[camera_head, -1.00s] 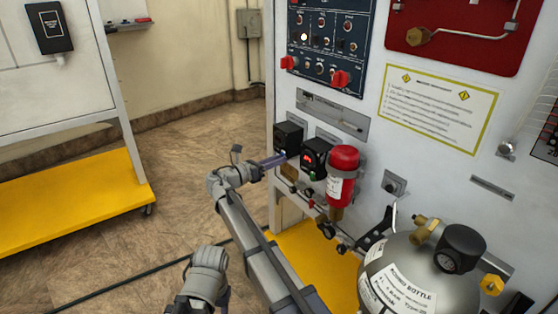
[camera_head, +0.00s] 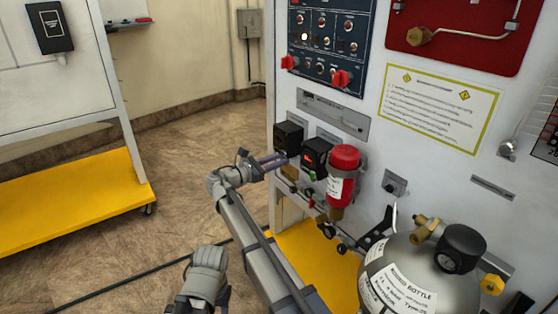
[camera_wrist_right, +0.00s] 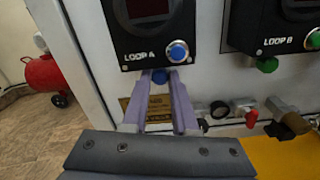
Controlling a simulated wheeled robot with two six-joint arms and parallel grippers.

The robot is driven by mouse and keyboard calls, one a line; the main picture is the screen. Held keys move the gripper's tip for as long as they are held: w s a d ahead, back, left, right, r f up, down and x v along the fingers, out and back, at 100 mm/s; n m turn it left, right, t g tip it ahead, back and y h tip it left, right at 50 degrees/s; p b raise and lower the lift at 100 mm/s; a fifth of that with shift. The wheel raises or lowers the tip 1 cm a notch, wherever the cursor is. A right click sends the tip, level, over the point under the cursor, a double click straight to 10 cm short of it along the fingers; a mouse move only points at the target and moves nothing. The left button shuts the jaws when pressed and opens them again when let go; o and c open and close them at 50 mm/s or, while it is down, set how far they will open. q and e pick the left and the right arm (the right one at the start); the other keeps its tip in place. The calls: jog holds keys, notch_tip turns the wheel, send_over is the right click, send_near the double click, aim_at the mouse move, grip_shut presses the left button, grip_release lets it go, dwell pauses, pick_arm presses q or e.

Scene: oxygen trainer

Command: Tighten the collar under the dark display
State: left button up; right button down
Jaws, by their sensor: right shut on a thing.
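The LOOP A box (camera_head: 289,138) hangs on the panel's left side, its display dark; it also shows in the right wrist view (camera_wrist_right: 152,32). A small blue collar (camera_wrist_right: 160,76) sits directly under it. My right gripper (camera_wrist_right: 160,80) reaches up from below with its two purple fingers shut on this collar, one on each side. In the head view my right gripper (camera_head: 282,158) is just under the box and the collar cannot be made out. The LOOP B box (camera_head: 316,152) has a lit red display and a green collar (camera_wrist_right: 267,64) below. My left gripper is not in view.
A red bottle (camera_head: 343,170) hangs just right of LOOP B. Small fittings and valves (camera_wrist_right: 220,109) lie below and right of my right gripper. A large grey breathing bottle (camera_head: 415,275) stands at the front right.

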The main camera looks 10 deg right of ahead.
jog(key=shift+m, duration=0.3)
jog(key=c, duration=0.7)
grip_release()
